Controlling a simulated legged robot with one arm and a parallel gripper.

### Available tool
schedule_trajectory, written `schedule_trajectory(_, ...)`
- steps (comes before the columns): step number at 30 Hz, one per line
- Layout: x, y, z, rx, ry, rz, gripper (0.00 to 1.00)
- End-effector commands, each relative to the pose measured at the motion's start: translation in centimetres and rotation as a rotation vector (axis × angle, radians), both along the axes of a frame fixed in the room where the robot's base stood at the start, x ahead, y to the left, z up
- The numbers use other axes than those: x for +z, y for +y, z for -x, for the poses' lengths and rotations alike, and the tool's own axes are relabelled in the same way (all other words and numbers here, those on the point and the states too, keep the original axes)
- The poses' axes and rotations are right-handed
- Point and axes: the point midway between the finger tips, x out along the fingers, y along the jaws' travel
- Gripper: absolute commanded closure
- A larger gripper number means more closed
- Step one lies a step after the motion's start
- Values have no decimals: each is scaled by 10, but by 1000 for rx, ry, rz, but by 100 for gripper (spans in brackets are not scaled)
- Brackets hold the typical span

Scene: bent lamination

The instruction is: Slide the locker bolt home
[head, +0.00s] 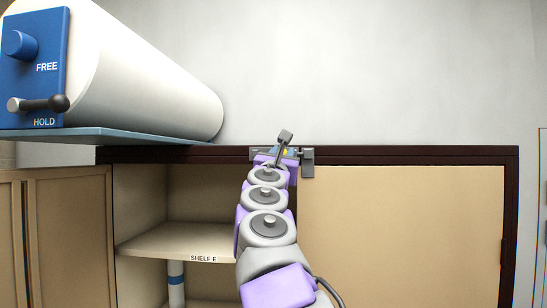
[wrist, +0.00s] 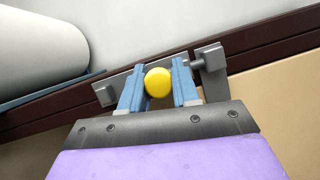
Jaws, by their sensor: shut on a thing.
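The locker bolt sits on the dark top rail of the cabinet. Its grey backplate (wrist: 114,88) runs along the rail, and its round yellow knob (wrist: 158,82) faces me in the wrist view. My gripper (wrist: 158,88) has its two blue fingers on either side of the knob, shut on it. A grey bracket (wrist: 212,70) stands right of the fingers, with a short bar end close to it; I cannot tell how far the bar enters. In the head view the bracket (head: 308,163) shows at the door's upper left, while my gripper (head: 287,152) partly covers the bolt.
A beige door (head: 400,230) covers the cabinet's right side. The left side is open, with a shelf marked SHELF E (head: 170,243). A large white roller (head: 150,75) with a blue FREE/HOLD panel (head: 45,80) stands at upper left. The wall above the bolt is clear.

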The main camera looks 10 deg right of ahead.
Motion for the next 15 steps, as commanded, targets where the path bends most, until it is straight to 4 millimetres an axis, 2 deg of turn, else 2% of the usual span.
schedule_trajectory(6, -3, -3, -1, -6, 4, -4, 100)
schedule_trajectory(7, -3, -3, -1, -6, 4, -4, 67)
schedule_trajectory(13, -2, -3, -2, -5, 3, -4, 48)
schedule_trajectory(15, -2, -2, -2, -5, 3, -3, 46)
